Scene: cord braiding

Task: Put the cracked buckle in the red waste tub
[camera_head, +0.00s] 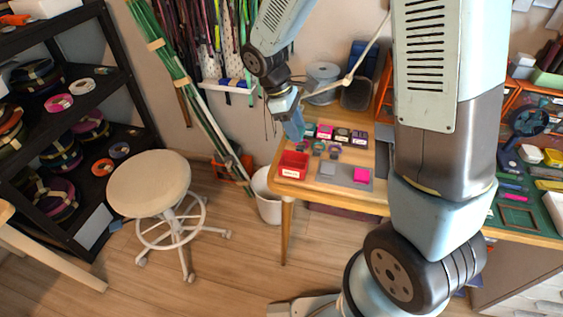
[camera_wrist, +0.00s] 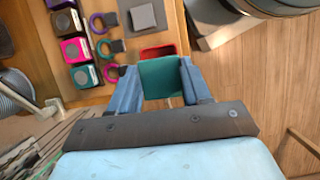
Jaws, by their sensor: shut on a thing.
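My gripper (camera_wrist: 160,80) is shut on a flat teal piece (camera_wrist: 160,77), which sits between its two blue fingers. I see no crack on the piece and cannot tell whether it is the cracked buckle. The red waste tub (camera_head: 291,165) stands at the table's front left corner, with a white label on its front. In the head view my gripper (camera_head: 294,128) hangs above the table's left edge, higher than the tub and behind it. In the wrist view the tub's red rim (camera_wrist: 157,51) shows just beyond the teal piece, which hides part of it.
A row of small coloured boxes (camera_head: 342,134) stands behind several rings with tabs (camera_head: 318,149). A grey mat (camera_head: 344,182) lies right of the tub. A grey spool (camera_head: 322,82) stands at the back. A white bin (camera_head: 267,197) and a stool (camera_head: 149,184) are on the floor left of the table.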

